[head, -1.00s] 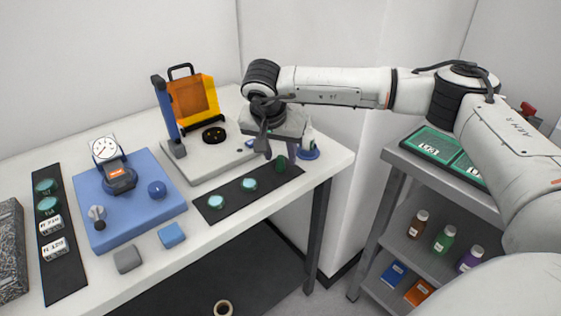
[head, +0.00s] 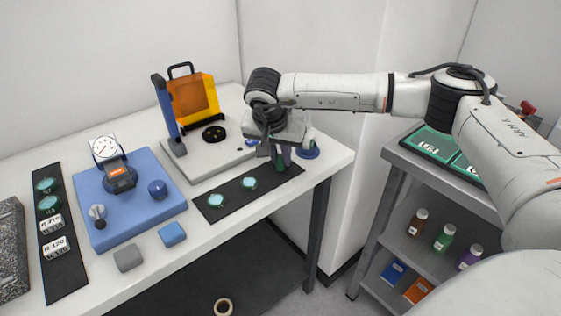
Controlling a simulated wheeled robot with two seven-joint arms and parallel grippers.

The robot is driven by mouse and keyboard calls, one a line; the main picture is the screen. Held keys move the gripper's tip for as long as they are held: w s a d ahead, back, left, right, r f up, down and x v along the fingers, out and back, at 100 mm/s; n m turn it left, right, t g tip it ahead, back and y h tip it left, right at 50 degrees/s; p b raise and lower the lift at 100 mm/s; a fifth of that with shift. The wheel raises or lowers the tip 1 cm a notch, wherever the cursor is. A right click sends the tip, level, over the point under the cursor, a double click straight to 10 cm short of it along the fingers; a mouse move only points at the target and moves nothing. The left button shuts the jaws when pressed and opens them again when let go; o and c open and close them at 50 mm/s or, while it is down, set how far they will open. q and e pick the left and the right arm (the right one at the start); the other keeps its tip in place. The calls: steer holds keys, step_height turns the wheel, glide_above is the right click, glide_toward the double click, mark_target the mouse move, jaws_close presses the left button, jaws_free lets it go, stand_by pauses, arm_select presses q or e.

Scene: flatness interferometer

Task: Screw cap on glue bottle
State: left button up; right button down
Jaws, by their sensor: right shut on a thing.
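My right gripper (head: 280,155) points down over the right end of the black mat (head: 233,201). It is shut on a small dark green piece (head: 280,166) at the mat; its fingers and palm hide much of that piece, so I cannot tell whether it is a cap. A small white bottle-like thing (head: 310,134) with a round blue base (head: 309,153) stands just right of the gripper, partly hidden by it. I cannot read any label or tell whether its top is covered. My left gripper is not in view.
Two teal discs (head: 250,183) lie on the mat. A grey shelf cart (head: 418,163) with bottles stands to the right, beyond a gap.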

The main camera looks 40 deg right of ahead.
mark_target(280, 155)
step_height(280, 155, up, 10)
steer(key=shift+r+b, duration=0.1)
steer(key=shift+b, duration=0.25)
stand_by(0.4)
steer(key=s+a+f+n+t+y, duration=0.1)
steer(key=s+a+f+n+y, duration=0.1)
steer(key=s+a+n, duration=0.3)
steer(key=s+a+f+n+y, duration=0.1)
steer(key=s+a+f+n, duration=0.2)
steer(key=s+a, duration=0.6)
steer(key=shift+a+f+n+t+y, duration=0.4)
steer(key=shift+a+n, duration=0.15)
steer(key=shift+n, duration=0.65)
